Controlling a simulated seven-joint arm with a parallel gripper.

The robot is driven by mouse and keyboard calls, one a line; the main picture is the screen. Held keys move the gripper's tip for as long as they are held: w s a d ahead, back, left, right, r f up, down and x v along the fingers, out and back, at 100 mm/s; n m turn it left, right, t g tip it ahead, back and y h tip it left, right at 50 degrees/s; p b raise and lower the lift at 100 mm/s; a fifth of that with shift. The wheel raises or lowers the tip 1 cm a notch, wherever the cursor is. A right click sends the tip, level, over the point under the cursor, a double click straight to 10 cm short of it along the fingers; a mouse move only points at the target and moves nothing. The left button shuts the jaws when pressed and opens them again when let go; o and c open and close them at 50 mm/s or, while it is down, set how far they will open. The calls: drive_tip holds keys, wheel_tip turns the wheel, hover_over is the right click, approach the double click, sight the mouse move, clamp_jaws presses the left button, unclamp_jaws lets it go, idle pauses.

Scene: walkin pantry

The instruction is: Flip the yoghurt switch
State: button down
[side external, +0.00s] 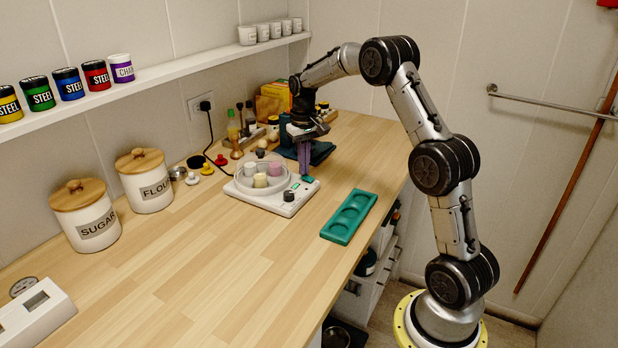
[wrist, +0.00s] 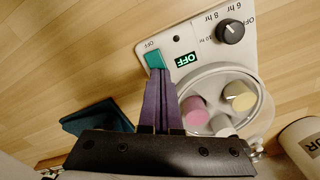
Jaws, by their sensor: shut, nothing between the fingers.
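The white yoghurt maker (side external: 270,203) sits on the wooden counter with jars under a clear round lid; it also shows in the wrist view (wrist: 182,30). Its teal rocker switch (wrist: 154,59) is at one corner, with "OFF" printed beside it. The small green display (wrist: 186,60) reads "OFF". A black dial (wrist: 230,32) with hour marks is on the same panel. My gripper (wrist: 160,76) is shut and empty, its purple fingertips at the edge of the switch. I cannot tell whether they touch it. In the side view, my gripper (side external: 305,174) points down beside the appliance's back corner.
A teal tray (side external: 349,217) with round hollows lies to the right on the counter. Bottles (side external: 233,126) and small lids stand behind the appliance, near a power cord (side external: 211,135). Flour (side external: 145,181) and sugar (side external: 86,216) canisters stand left.

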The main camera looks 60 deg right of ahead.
drive_tip(key=shift+f, duration=0.5)
drive_tip(key=shift+r, duration=3.6)
